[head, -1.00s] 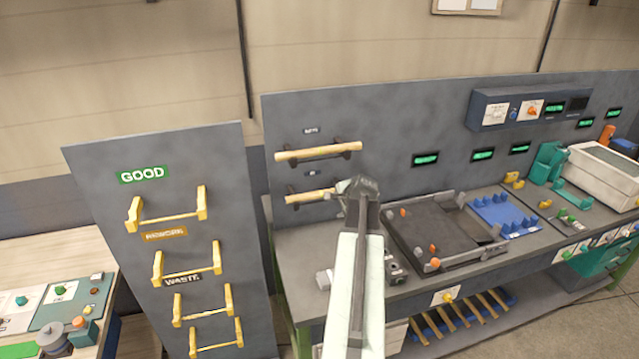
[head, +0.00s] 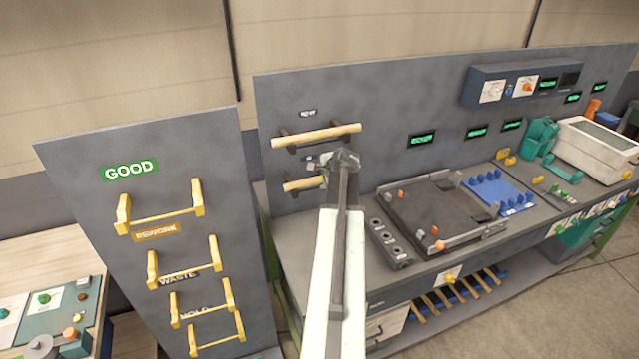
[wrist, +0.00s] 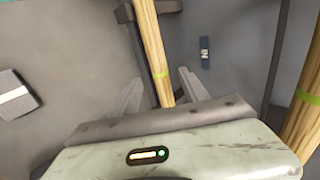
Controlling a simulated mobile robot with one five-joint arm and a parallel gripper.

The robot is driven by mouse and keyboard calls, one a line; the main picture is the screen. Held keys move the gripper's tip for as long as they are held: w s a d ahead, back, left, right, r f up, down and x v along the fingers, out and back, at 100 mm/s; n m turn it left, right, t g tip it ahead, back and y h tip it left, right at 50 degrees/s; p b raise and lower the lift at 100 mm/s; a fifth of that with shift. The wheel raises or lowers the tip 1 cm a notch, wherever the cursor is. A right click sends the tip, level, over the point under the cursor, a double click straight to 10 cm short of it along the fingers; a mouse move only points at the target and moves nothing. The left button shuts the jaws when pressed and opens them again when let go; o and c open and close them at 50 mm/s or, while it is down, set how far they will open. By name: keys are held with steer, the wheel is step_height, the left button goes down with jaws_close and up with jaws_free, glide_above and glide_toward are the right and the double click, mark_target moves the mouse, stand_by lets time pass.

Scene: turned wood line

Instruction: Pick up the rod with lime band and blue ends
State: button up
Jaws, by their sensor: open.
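Two pale wood rods lie on dark brackets on the upright grey panel: an upper rod (head: 300,137) and a lower rod (head: 297,184). In the head view my gripper (head: 325,163) is in front of the lower rod's right part and hides it. In the wrist view a rod with a lime band (wrist: 150,45) runs between my open fingers (wrist: 160,93), apart from both. A second rod, also with a lime band (wrist: 303,105), shows at the right edge. No blue ends are visible on either rod; their ends are hidden or too small to tell.
A panel with yellow brackets (head: 160,216) and a GOOD label stands at the left. The workbench right of my arm holds a dark tray (head: 430,215), a blue holder (head: 497,192) and a white box (head: 600,145). A dark bracket (wrist: 155,8) supports the central rod.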

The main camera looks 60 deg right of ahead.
mark_target(320, 179)
steer(key=b+x, duration=0.3)
steer(key=x, duration=0.2)
steer(key=shift+s+d, duration=0.1)
steer(key=shift+s, duration=0.1)
steer(key=shift+r, duration=0.15)
steer(key=shift+c, duration=1)
jaws_close()
steer(key=shift+r+p, duration=0.15)
steer(key=shift+p, duration=0.15)
steer(key=s+r+p, duration=0.2)
steer(key=s, duration=0.6)
steer(key=s+r+p, duration=0.3)
steer(key=s, duration=0.5)
step_height(320, 179, down, 13)
steer(key=b, duration=1.3)
